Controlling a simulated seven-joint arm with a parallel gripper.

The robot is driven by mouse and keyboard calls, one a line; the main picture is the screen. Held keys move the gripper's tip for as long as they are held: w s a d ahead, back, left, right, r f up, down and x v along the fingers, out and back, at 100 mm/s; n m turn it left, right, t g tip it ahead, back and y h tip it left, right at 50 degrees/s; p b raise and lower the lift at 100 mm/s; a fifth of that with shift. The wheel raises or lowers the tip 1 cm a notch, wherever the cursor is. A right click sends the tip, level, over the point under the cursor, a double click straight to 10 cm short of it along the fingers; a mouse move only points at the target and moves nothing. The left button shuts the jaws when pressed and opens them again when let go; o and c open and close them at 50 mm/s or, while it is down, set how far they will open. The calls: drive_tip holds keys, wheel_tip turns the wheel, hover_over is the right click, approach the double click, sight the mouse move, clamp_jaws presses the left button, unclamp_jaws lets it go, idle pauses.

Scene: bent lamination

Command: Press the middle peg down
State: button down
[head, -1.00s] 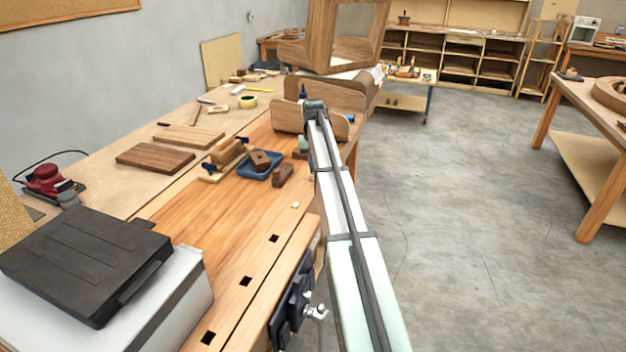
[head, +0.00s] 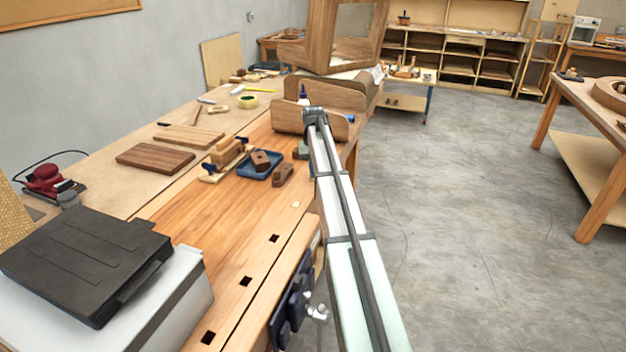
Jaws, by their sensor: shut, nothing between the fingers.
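A small pale wooden piece (head: 296,204), which looks like a peg top, shows on the bench in line with the dark square holes. I cannot tell which peg is the middle one; any pegs farther along are hidden or too small to make out. My arm reaches away over the bench's right edge. A small grey-green part, seemingly of my gripper (head: 301,151), shows left of the arm, just right of the blue tray. It is shut and empty. Its fingertips are not clear, and I cannot tell whether they touch anything.
The bench has square holes (head: 246,281) along its front. A blue tray (head: 259,166) holds a brown block, with a dark wooden block (head: 283,175) beside it. Curved wooden panels (head: 345,94) stand at the back. A black case (head: 85,262) is at near left.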

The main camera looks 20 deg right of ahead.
drive_tip(key=shift+f, duration=0.6)
drive_tip(key=shift+r, duration=4.05)
